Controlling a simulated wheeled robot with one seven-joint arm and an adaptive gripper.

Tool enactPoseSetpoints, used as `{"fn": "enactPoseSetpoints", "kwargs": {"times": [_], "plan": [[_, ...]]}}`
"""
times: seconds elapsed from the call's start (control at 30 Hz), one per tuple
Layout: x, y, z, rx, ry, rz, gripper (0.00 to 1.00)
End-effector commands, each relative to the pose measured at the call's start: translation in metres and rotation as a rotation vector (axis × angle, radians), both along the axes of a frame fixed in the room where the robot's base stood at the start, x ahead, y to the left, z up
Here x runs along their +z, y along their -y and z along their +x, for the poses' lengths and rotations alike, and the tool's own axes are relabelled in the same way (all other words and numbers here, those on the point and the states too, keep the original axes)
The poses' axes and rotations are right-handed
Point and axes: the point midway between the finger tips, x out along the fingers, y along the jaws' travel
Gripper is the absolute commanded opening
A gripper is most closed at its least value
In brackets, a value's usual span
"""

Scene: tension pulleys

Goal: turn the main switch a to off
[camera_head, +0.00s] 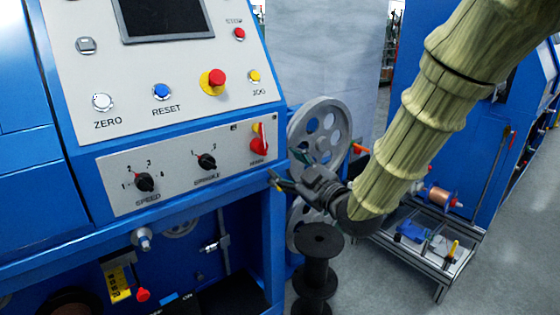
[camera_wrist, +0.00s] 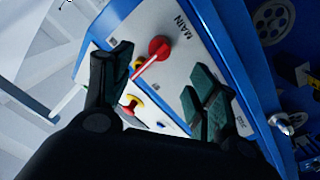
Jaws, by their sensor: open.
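The main switch (camera_head: 259,146) is a red rotary knob at the right end of the lower grey panel, with a label below it. In the wrist view the red knob (camera_wrist: 160,47) shows beside the word MAIN, between and beyond my fingers, with a narrow red-and-pale part reaching down-left. My gripper (camera_head: 287,168) is open and empty, just right of and below the switch, at the panel's right edge. Its two dark green-padded fingers (camera_wrist: 160,78) stand apart in the wrist view. I see no contact with the knob. The switch's on/off marks are unreadable.
Left of the switch are two black selector knobs (camera_head: 207,162). Above are a red emergency button (camera_head: 214,79) on yellow, a blue RESET button (camera_head: 161,92) and a yellow JOG button (camera_head: 254,76). A grey pulley wheel (camera_head: 322,128) and black spool (camera_head: 318,260) stand right of the panel.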

Motion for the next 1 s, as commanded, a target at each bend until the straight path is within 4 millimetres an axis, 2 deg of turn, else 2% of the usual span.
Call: {"fn": "enactPoseSetpoints", "kwargs": {"times": [0.4, 0.57, 0.73, 1.0], "plan": [[0.0, 0.005, -0.006, 0.0, 0.001, 0.001, 0.59], [0.005, 0.005, -0.005, -0.002, -0.027, 0.037, 0.3], [0.018, 0.005, -0.002, -0.014, -0.177, 0.23, 0.0], [0.036, 0.008, 0.005, -0.045, -0.51, 0.695, 0.0]]}}
